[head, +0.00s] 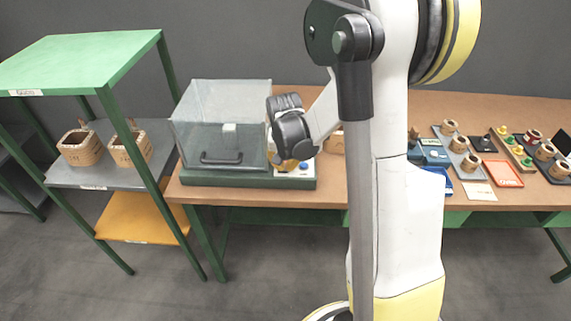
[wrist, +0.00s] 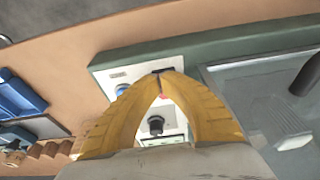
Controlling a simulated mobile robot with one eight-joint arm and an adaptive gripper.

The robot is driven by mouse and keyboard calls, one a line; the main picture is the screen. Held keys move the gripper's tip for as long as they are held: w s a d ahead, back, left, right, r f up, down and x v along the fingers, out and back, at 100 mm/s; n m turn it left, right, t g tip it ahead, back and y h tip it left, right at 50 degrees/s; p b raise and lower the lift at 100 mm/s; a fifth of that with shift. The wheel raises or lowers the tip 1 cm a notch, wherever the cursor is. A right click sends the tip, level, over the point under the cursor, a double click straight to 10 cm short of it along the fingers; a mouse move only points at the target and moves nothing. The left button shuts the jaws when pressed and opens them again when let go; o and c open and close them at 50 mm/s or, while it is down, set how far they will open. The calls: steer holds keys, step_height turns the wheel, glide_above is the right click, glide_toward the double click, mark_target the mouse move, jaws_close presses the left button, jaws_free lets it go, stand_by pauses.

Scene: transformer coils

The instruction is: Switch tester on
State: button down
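The tester is a clear-covered box (head: 200,125) on a dark green base (head: 235,180) at the left end of the table. Its white control panel (head: 299,173) is on the base's right part and also shows in the wrist view (wrist: 118,75). The panel carries a blue button (head: 304,166), a black knob (wrist: 155,124) and something small and red (wrist: 164,97), partly hidden. My gripper (wrist: 162,73) is over the panel, its yellow fingertips together with nothing visible between them. The knob and the red part show through the gap behind the tips. Contact with the panel cannot be told.
The clear cover is down, with a dark handle (head: 220,160) in front. A green shelf unit (head: 85,60) with wooden coil boxes (head: 80,148) stands left. Blue items (head: 428,153), coils and an orange-red tray (head: 502,173) lie to the right. My arm hides the table's middle.

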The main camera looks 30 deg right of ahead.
steer(key=shift+w, duration=0.1)
steer(key=shift+w+d+r, duration=0.3)
steer(key=shift+w+d, duration=0.15)
steer(key=shift+w, duration=0.1)
steer(key=shift+r+p, duration=0.3)
steer(key=shift+p, duration=0.1)
steer(key=p+v, duration=0.3)
steer(key=v, duration=0.2)
steer(key=shift+w, duration=0.1)
steer(key=s+a+r+p, duration=0.2)
steer(key=s+r+p, duration=0.1)
steer(key=r, duration=0.4)
steer(key=shift+s+r, duration=0.2)
steer(key=shift+a, duration=0.15)
